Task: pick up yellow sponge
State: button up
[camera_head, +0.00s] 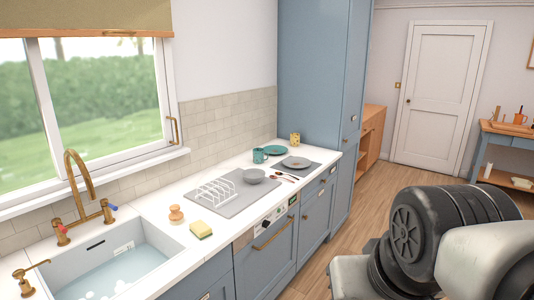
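The yellow sponge (201,229) lies on the white counter, just right of the sink and close to the counter's front edge. It looks like a small block with a yellow top and a darker greenish side. Nothing covers it. Part of my arm fills the lower right of the head view, well apart from the sponge and out over the floor. My gripper is not in view.
A round wooden-topped brush (176,214) stands beside the sponge. The sink (165,262) holds sudsy water, with a brass tap (79,190) behind. A grey mat (222,209) bears a white rack (216,191) and a grey bowl (253,176). Free floor (338,240) lies before the cabinets.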

aim_at(199, 229)
jog(key=u, duration=1)
jog(key=i+l+u, duration=0.2)
jog(key=i+l, duration=0.2)
jog(key=i+l+u, duration=0.2)
jog(key=i+l, duration=0.3)
jog(key=i+l+u, duration=0.15)
jog(key=i+l, duration=0.25)
jog(key=i+l+u, duration=0.2)
jog(key=i+l, duration=0.15)
jog(key=l, duration=0.35)
